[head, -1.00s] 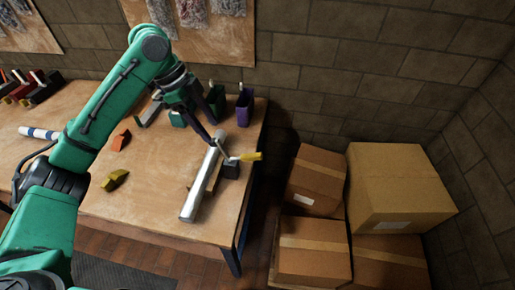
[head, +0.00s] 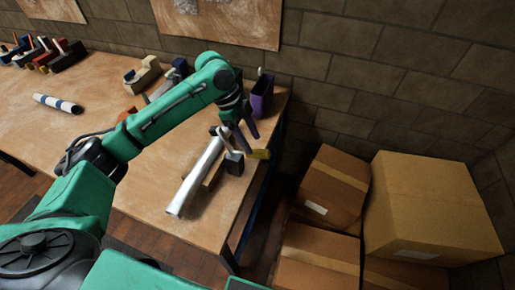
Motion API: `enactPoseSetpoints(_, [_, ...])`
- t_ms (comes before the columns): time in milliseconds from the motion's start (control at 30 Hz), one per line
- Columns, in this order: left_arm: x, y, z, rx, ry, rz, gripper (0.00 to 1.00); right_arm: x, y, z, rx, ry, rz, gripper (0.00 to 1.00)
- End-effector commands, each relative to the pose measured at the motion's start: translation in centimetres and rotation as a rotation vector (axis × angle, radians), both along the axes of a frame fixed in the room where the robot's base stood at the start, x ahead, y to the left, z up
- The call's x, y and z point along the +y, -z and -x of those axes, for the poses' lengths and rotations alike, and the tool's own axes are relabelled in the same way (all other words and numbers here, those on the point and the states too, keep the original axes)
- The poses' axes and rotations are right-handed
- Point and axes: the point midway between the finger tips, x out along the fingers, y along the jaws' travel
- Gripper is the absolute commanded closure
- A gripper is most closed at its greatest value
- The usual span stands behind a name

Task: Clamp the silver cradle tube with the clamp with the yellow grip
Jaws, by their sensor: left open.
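The silver tube (head: 196,176) lies slanted near the right end of the wooden table, resting on a low wooden support (head: 212,177). A clamp with a yellow grip (head: 261,154) is at the tube's far right side, next to a dark block (head: 234,164). The grip sticks out to the right, near the table's edge. My left gripper (head: 247,139) is open, fingers pointing down, just above and behind the clamp. It hides part of the clamp, and I cannot tell whether it touches it. My right gripper is not in view.
A purple holder (head: 263,94) stands close behind my left gripper. Several clamps and tools (head: 45,52) line the table's back. A blue-and-white tube (head: 57,103) lies at the left. Cardboard boxes (head: 430,205) are stacked right of the table.

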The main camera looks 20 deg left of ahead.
Motion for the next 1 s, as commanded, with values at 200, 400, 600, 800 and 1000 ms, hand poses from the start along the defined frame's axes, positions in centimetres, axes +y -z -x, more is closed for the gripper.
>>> enactPoseSetpoints(200, [-1.7,4.0,0.1,0.001,-0.001,0.000,0.40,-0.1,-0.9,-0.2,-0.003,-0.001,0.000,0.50])
enactPoseSetpoints(400, [-2.0,5.0,0.1,-0.002,-0.002,-0.001,0.40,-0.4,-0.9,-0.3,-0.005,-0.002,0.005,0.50])
enactPoseSetpoints(600, [-2.0,4.9,0.1,-0.001,-0.001,-0.001,0.63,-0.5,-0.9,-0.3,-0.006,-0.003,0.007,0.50])
enactPoseSetpoints(800, [-2.0,4.9,0.1,-0.001,0.000,-0.001,1.00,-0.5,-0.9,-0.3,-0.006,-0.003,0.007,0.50])
enactPoseSetpoints(1000, [-2.0,4.9,0.1,-0.001,0.000,-0.001,1.00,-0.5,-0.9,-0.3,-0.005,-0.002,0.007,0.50])
